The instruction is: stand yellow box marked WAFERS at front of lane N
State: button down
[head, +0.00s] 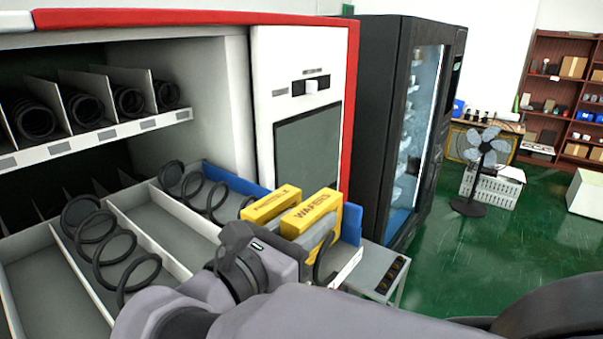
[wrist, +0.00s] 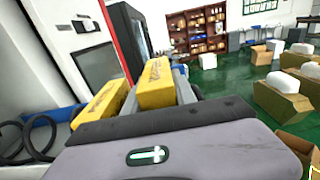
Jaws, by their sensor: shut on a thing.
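The yellow box marked WAFERS (head: 311,213) is upright at the front end of the pulled-out tray's rightmost lane, beside the blue side wall (head: 351,223). My gripper (head: 316,240) is at this box and shut on it; a grey finger shows along its side. The box also shows in the wrist view (wrist: 156,85), just beyond the gripper body. A second yellow box (head: 270,203) stands close to its left, also seen in the wrist view (wrist: 101,102). The box's base is hidden by my gripper, so I cannot tell whether it touches the lane floor. No lane letter is readable.
The tray's other lanes hold black spirals (head: 108,245) between pale dividers (head: 150,238). An upper shelf (head: 95,135) with more spirals is above. The red-edged cabinet front (head: 305,110) stands behind the boxes. A black vending machine (head: 385,110) and a small cart (head: 375,272) are to the right.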

aim_at(290, 232)
jog(key=shift+d+f, duration=0.1)
jog(key=shift+f, duration=0.1)
jog(key=c, duration=1)
grip_release()
jog(key=shift+r, duration=0.3)
jog(key=v, duration=0.8)
jog(key=shift+r, duration=0.35)
jog(key=shift+w, duration=0.1)
jog(key=shift+d, duration=0.1)
